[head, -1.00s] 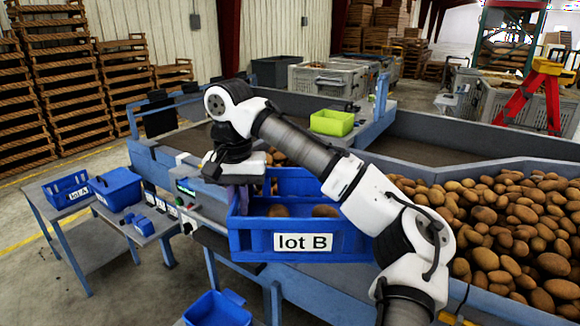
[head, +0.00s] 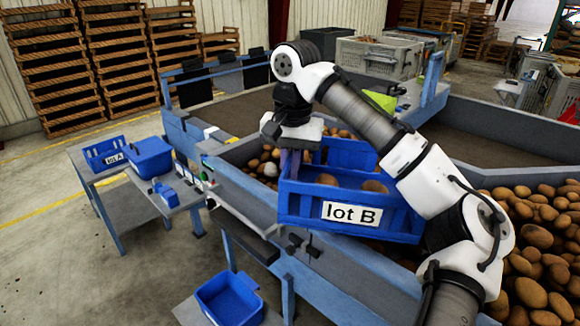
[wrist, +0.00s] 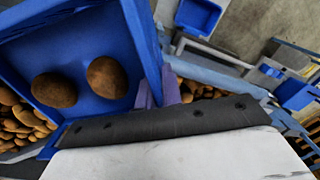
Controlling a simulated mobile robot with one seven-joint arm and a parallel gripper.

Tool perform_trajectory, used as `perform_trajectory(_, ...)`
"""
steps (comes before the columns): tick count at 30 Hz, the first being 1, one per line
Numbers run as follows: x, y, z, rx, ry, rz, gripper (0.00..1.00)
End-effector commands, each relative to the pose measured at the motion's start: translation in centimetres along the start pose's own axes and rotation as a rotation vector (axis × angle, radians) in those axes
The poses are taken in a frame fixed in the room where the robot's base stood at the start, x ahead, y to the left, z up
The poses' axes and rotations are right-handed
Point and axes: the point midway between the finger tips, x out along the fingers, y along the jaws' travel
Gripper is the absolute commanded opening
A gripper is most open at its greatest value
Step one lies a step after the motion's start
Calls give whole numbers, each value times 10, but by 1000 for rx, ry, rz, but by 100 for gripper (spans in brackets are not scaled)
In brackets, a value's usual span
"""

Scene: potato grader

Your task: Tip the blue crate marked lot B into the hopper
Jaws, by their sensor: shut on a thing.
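The blue crate marked lot B (head: 305,206) hangs from my gripper (head: 291,165), its label facing the head camera and reading slightly tilted. My gripper is shut on the crate's wall at its left side; the purple fingers also show in the wrist view (wrist: 153,95). At least two potatoes lie in the crate, clear in the wrist view (wrist: 55,90). The hopper (head: 245,190) is the large blue-grey bin with potatoes inside; the crate is above its potatoes, near the front wall.
An empty blue crate (head: 228,300) sits low in front. The floor at the left is open.

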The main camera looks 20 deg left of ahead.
Motion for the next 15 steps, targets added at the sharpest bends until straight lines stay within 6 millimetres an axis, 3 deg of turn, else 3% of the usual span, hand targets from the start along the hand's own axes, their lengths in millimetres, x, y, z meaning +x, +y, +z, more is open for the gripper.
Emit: perform_trajectory(15, -18, 19, 0, 2, 2, -161, 0)
